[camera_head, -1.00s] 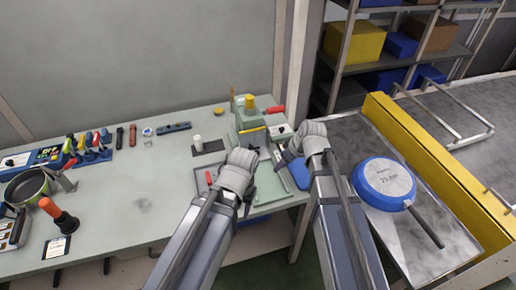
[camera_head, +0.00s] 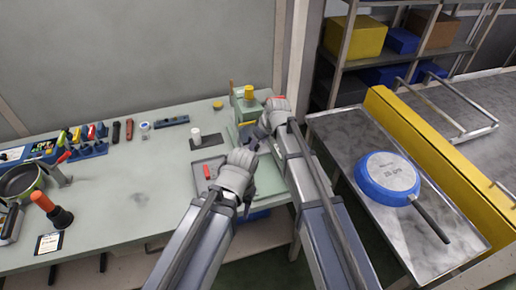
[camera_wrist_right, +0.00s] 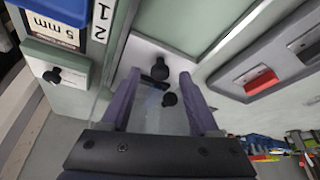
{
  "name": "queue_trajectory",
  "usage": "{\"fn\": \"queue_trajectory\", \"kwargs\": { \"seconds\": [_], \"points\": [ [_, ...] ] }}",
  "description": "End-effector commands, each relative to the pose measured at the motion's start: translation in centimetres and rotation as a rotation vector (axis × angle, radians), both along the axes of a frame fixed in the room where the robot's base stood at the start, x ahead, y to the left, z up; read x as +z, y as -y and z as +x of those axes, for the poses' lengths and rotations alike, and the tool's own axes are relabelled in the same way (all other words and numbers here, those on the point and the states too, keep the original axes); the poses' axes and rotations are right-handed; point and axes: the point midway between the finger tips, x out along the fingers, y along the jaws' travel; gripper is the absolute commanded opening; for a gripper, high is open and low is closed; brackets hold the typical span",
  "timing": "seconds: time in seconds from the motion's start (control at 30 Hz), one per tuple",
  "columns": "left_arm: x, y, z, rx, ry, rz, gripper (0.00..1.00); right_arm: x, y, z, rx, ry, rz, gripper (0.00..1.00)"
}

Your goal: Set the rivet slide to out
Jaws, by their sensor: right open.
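A grey-green machine with a yellow cap (camera_head: 247,104) stands at the back right of the bench. My right gripper (camera_head: 268,127) is at its front right and hides part of it. In the right wrist view, my right gripper (camera_wrist_right: 158,80) is open. Black knobs, one on a pale plate (camera_wrist_right: 158,68) and one lower (camera_wrist_right: 170,98), show between its fingers. They appear unheld. Which knob is the rivet slide, and its setting, I cannot tell. My left gripper (camera_head: 248,200) hangs over the front of the bench. Its jaws are too small to read.
A blue pan (camera_head: 387,178) lies on the metal table at right. Another black knob (camera_wrist_right: 52,75) sits near a "5 mm" label.

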Motion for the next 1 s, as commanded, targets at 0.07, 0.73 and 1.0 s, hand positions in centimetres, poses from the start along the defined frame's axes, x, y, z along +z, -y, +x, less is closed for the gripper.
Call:
{"fn": "queue_trajectory", "kwargs": {
  "seconds": [0.07,0.73,1.0],
  "points": [
    [-0.62,0.00,0.00,0.000,0.000,0.000,0.50,-0.62,-0.14,0.18,0.000,0.000,0.000,0.62],
    [-0.74,0.00,0.00,0.000,0.000,0.000,0.50,-0.74,-0.21,0.24,0.000,0.000,0.000,0.33],
    [-0.74,0.00,0.00,0.000,0.000,0.000,0.50,-0.74,-0.21,0.24,0.000,0.000,0.000,0.02]
  ]
}}
